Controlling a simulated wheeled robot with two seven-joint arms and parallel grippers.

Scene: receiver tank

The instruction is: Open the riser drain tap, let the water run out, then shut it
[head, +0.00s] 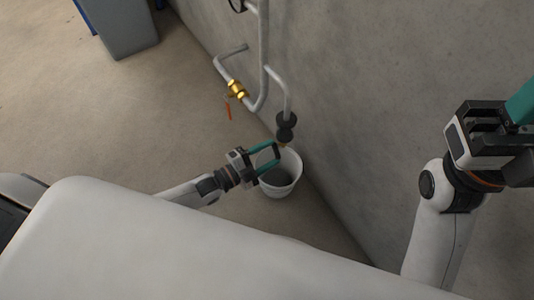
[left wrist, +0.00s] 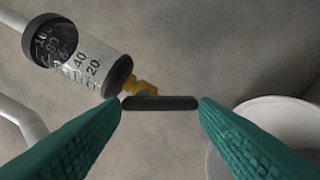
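The drain tap is a small brass fitting (left wrist: 143,90) with a black bar handle (left wrist: 160,103), at the lower end of a clear cylinder (left wrist: 88,65) with printed marks. In the head view the dark-capped cylinder (head: 287,127) hangs at the foot of a grey pipe. My left gripper (head: 277,151) reaches the tap from the left. Its teal fingers stand apart and meet the two ends of the bar handle. A white bucket (head: 296,176) stands on the floor below the tap. No running water shows. My right gripper (head: 515,125) is at the right, its fingertips cut off.
A second brass valve (head: 237,91) with an orange lever (head: 228,108) sits on the pipework left of the cylinder. The concrete wall (head: 390,80) stands close behind. A grey bin (head: 120,28) is at the far left. The floor at left is clear.

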